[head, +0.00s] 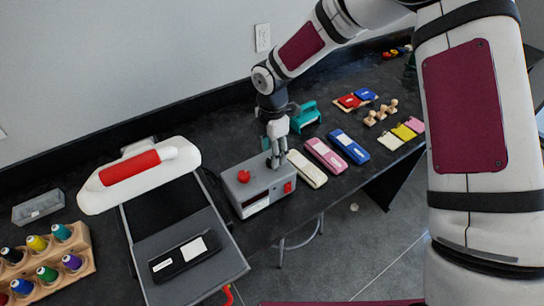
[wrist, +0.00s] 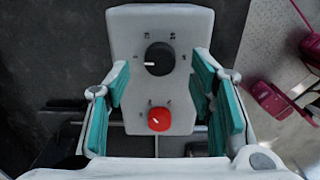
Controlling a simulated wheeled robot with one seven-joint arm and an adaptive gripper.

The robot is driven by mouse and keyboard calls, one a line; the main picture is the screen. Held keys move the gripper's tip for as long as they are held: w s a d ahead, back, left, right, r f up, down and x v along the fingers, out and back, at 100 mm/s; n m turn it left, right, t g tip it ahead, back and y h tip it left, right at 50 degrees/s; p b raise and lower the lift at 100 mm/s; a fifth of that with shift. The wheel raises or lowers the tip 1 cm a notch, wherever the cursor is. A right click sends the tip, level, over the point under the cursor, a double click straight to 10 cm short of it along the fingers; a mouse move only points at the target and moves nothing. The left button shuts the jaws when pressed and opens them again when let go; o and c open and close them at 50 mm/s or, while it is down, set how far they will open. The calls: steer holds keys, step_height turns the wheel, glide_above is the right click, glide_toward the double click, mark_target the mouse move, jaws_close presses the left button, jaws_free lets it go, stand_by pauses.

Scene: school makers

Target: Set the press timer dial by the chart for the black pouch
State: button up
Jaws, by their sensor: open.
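My gripper (head: 277,160) is above the timer. In the wrist view my gripper (wrist: 161,80) is open, its teal pads on either side of the dial and apart from it. The black pouch (head: 171,266) lies on the press's lower plate, with white patches on it. I cannot make out a chart.
The heat press (head: 91,198) with its red handle stands left of the timer. Cream, pink (head: 325,155) and blue (head: 349,146) pouches lie to the right. A thread rack (head: 85,265) stands at the lower left. A teal tool (head: 304,116) is behind the timer.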

steer(key=shift+f, duration=1.45)
steer(key=c, duration=1.2)
steer(key=shift+o, duration=0.2)
